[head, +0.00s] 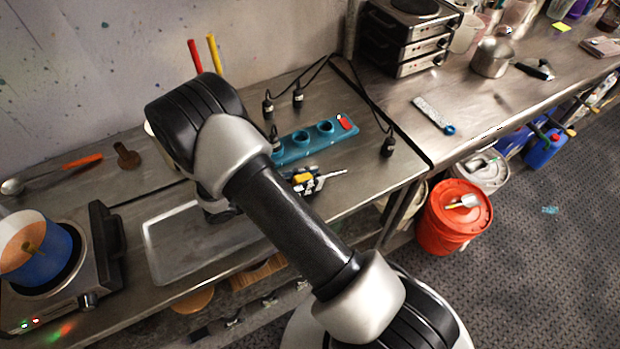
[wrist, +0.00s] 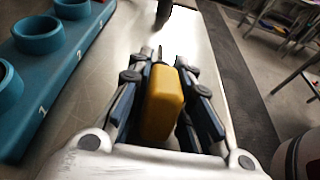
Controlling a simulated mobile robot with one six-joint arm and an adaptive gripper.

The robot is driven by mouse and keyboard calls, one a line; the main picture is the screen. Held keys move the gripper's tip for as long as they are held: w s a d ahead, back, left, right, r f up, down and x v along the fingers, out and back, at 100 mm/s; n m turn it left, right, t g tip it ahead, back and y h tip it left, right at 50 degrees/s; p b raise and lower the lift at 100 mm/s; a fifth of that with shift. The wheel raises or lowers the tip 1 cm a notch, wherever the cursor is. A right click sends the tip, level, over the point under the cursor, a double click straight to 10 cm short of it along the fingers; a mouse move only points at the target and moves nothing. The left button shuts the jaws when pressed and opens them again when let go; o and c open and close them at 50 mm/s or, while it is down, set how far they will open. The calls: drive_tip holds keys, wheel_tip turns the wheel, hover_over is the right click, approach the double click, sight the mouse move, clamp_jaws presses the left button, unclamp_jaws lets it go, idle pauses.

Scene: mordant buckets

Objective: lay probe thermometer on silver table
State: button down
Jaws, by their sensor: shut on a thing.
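My gripper (head: 304,184) is shut on the probe thermometer, which has a yellow body (head: 301,177) and a thin metal probe (head: 336,173) pointing right. In the wrist view, the yellow body (wrist: 163,105) sits between the two dark finger pads (wrist: 168,80). The silver metal table (head: 370,190) lies under the gripper, near its right end. I cannot tell whether the thermometer touches the surface. My arm hides part of the table.
A teal rack (head: 293,147) with round wells and black-plugged cables (head: 298,97) lie behind the gripper. A shallow metal tray (head: 165,270) and a hotplate with a blue pot (head: 50,262) are left. Bare table lies right of the gripper. A red bucket (head: 445,225) stands on the floor.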

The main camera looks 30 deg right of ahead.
drive_tip(key=c, duration=1.4)
unclamp_jaws()
drive_tip(key=shift+o, duration=0.2)
drive_tip(key=v, duration=1.2)
drive_tip(key=s+d+r+m+t+y, duration=0.1)
drive_tip(key=s+r+m+t+y, duration=0.1)
drive_tip(key=s+r+m+y, duration=0.5)
drive_tip(key=s+d+r+m+t+y, duration=0.1)
drive_tip(key=s+r+m+t+y, duration=0.1)
drive_tip(key=s+r+m+y, duration=0.5)
drive_tip(key=s+r+m, duration=0.4)
drive_tip(key=s+r, duration=0.1)
drive_tip(key=r, duration=0.4)
drive_tip(key=shift+s+r+y, duration=0.2)
drive_tip(key=shift+r+y, duration=0.05)
drive_tip(key=shift+y, duration=0.05)
